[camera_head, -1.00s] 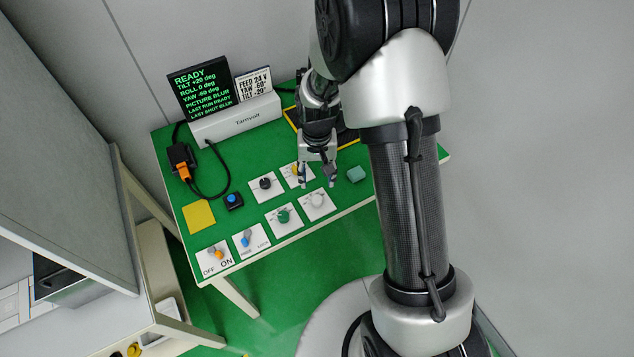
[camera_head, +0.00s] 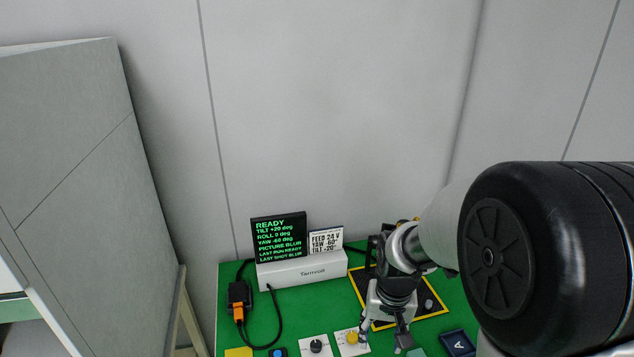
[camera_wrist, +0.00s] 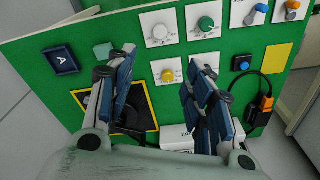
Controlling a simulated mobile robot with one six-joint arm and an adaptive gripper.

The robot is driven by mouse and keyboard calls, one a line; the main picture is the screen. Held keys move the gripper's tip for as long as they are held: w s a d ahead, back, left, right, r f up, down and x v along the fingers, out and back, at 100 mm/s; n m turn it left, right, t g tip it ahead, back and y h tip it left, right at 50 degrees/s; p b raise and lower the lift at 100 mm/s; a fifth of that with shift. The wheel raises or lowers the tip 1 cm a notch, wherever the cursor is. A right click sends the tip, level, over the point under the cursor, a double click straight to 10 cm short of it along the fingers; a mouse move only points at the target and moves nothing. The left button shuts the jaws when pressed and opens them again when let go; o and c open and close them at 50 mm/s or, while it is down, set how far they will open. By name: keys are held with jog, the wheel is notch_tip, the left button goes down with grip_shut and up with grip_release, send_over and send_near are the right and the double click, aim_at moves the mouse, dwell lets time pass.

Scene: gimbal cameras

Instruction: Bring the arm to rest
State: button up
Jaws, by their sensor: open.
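My gripper (camera_head: 388,325) is open and empty above the green table (camera_head: 236,325), in front of the black mat with a yellow border (camera_head: 428,305). In the wrist view my gripper's two blue-padded fingers (camera_wrist: 163,95) stand wide apart. The yellow knob (camera_wrist: 167,75) on its white plate lies between them, beyond the fingertips. Nothing is held. In the head view my arm reaches in from the right and hides part of the table and mat.
A dark screen reading READY (camera_head: 280,238) and a feed card (camera_head: 326,241) stand on the white Tamvolt unit (camera_head: 302,271). White (camera_wrist: 159,33) and green (camera_wrist: 206,23) knobs, a blue button (camera_wrist: 243,64) and a dark block marked A (camera_wrist: 61,60) are near. A grey partition (camera_head: 70,150) stands left.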

jog(key=s+r+n+t, duration=0.2)
jog(key=s+r+t, duration=0.1)
jog(key=s+r, duration=1.3)
jog(key=shift+s+r+t, duration=0.3)
jog(key=shift+s, duration=2.05)
dwell(2.0)
